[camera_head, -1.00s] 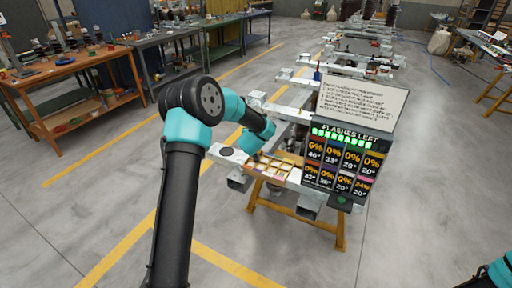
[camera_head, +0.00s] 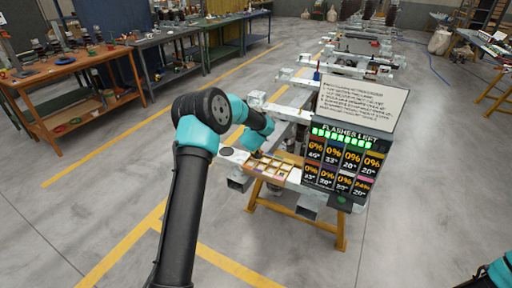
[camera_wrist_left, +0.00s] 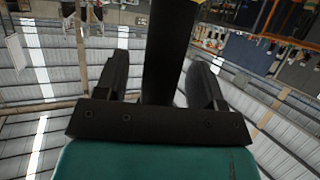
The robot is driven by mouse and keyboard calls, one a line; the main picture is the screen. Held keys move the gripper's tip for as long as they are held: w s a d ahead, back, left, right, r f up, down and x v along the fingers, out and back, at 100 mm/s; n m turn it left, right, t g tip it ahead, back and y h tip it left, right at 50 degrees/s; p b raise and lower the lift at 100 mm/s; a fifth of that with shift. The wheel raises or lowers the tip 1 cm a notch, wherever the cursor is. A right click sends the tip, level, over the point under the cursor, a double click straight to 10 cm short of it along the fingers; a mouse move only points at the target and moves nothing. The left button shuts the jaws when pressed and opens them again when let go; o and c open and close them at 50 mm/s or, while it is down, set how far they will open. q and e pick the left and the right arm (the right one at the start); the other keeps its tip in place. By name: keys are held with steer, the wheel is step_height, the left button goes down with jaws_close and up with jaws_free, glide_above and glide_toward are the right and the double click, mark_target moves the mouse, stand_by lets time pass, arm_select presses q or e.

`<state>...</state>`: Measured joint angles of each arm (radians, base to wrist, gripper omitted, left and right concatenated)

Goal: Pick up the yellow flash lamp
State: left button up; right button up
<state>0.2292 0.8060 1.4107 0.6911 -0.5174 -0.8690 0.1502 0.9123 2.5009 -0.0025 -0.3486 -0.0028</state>
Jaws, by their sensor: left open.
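I cannot clearly make out the yellow flash lamp. A tray (camera_head: 292,174) with several small pale, yellowish and brown squares lies on the bench in the head view, and the items on it are too small to tell apart. My left gripper (camera_head: 254,154) hangs at the tray's left back edge and is mostly hidden by its wrist. In the left wrist view my left gripper (camera_wrist_left: 160,80) has its two dark fingers apart, with a dark bar showing between them. I cannot tell whether it touches anything. My right gripper is out of view.
A panel headed "FLASHES LEFT" (camera_head: 345,160) stands right of the tray, with a white text board (camera_head: 362,103) above it. A white plate with a dark disc (camera_head: 228,153) lies left of the tray. Yellow trestle legs (camera_head: 300,212) stand below. Workbenches (camera_head: 80,65) stand at the left.

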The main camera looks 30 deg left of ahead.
arm_select(q)
steer(key=shift+c, duration=0.2)
jaws_close()
steer(key=shift+r, duration=0.1)
stand_by(0.4)
steer(key=shift+r, duration=0.1)
